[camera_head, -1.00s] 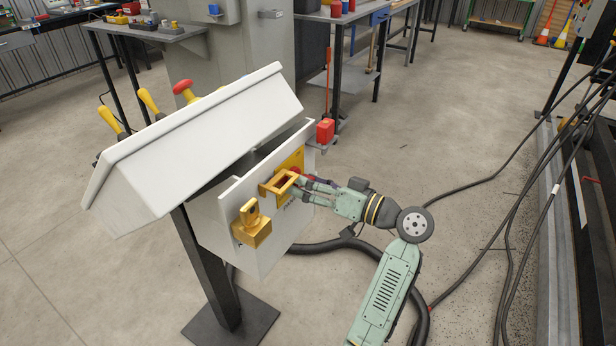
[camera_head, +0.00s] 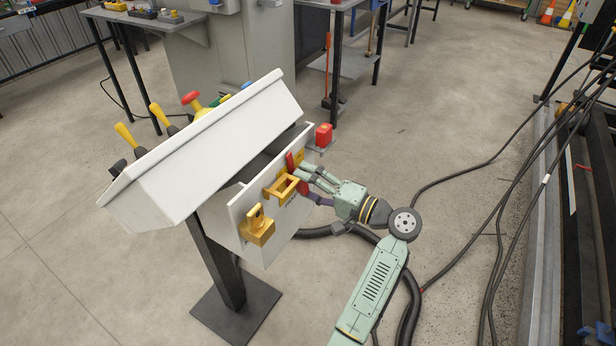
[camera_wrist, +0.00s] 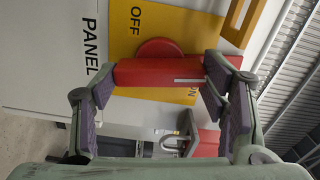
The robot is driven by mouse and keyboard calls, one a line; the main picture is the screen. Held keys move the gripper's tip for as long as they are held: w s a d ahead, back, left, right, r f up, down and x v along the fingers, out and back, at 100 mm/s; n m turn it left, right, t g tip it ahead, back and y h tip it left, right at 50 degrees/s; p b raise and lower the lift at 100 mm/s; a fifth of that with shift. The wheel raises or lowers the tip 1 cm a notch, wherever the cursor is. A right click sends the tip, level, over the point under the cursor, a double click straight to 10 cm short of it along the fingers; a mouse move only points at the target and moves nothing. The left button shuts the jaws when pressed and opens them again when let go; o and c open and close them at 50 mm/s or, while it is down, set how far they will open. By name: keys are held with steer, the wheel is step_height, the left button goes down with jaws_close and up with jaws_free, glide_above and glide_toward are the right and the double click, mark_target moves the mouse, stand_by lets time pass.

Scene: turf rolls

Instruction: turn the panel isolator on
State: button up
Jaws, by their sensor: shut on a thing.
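The panel isolator's red handle (camera_wrist: 160,72) crosses a round red hub on a yellow plate (camera_wrist: 130,45) marked OFF and ON. A white line near the handle's right end lies close to the partly covered ON lettering in the wrist view. My gripper (camera_wrist: 162,80) is shut on the handle, with one finger at each side of it. In the head view, the red handle (camera_head: 290,161) stands roughly upright on the white panel box (camera_head: 240,212), and my gripper (camera_head: 303,178) reaches it from the right. Its fingers hide part of the handle.
A yellow open frame (camera_head: 281,188) and a yellow block with a knob (camera_head: 257,227) project from the panel beside the handle. A red box (camera_head: 323,135) is at the panel's far side. A sloped white hood (camera_head: 200,145) overhangs the box. Black cables (camera_head: 490,165) lie on the right.

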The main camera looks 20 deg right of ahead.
steer(key=shift+m, duration=0.9)
steer(key=o, duration=1.1)
steer(key=shift+o, duration=0.2)
steer(key=shift+d, duration=0.1)
steer(key=v, duration=1.2)
